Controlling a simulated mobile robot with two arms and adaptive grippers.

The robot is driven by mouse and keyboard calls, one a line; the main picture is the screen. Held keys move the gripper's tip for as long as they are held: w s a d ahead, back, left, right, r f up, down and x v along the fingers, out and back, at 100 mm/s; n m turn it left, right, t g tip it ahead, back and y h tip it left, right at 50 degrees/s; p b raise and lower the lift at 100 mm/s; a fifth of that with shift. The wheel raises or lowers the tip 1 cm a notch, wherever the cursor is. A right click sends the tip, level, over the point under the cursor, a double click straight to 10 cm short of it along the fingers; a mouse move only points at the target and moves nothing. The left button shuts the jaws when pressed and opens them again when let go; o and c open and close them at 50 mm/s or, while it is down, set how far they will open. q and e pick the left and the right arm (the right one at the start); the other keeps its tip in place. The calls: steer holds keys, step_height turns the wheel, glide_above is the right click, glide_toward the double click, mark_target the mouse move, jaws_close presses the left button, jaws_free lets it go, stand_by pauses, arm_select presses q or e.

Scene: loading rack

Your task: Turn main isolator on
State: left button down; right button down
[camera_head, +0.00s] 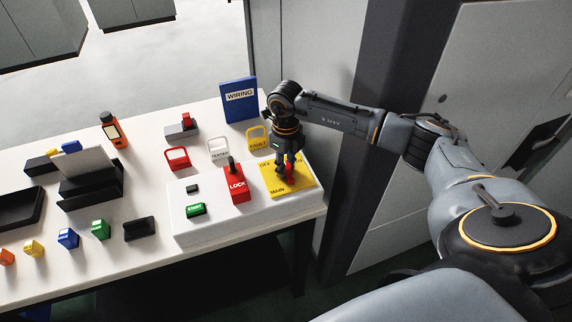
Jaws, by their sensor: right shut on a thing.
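The main isolator (272,186) is a yellow plate with a red handle (290,171), on the right end of a white box. "OFF" shows at its upper left and "MAIN" at its lower edge; the rest of its lettering is partly covered. My right gripper (287,173) points down over the plate and is shut on the red handle. The fingers hide part of the handle, so its exact angle is hard to tell. My left gripper is out of view.
A red LOCK block (236,186) with a black lever stands just left of the isolator. A green START button (195,210) is on the same white box (215,228). Behind are a yellow tag (257,138), a white tag (218,151) and a blue WIRING binder (239,100).

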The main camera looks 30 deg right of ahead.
steer(key=shift+m, duration=0.3)
steer(key=m+b, duration=0.2)
steer(key=m, duration=0.1)
steer(key=shift+f+m, duration=0.1)
steer(key=shift+m, duration=0.3)
steer(key=m+b, duration=0.1)
steer(key=m, duration=0.3)
steer(key=m+b, duration=0.1)
steer(key=m, duration=0.8)
steer(key=shift+b, duration=0.3)
steer(key=shift+m, duration=0.3)
steer(key=c, duration=1)
jaws_free()
